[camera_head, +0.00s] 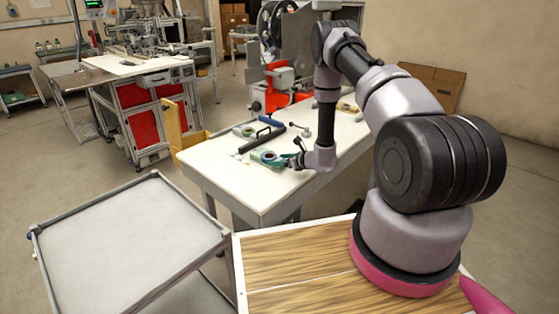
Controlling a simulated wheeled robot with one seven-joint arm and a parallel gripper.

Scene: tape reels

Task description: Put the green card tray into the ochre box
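A small green thing (277,164), which looks like the green card tray, lies on the white table near its front left part, with a roll of tape (268,156) at it. Whether the roll is in it or beside it, I cannot tell. My gripper (293,160) is low over the table at the right end of the green thing. It is too small to see whether the fingers touch it or are open or shut.
The white table (225,178) also holds a dark bar tool (262,139), a blue-handled tool (271,121) and another tape roll (248,131) between the tray and the box. A grey machine (300,50) stands behind. An empty grey cart (125,240) is at the front left.

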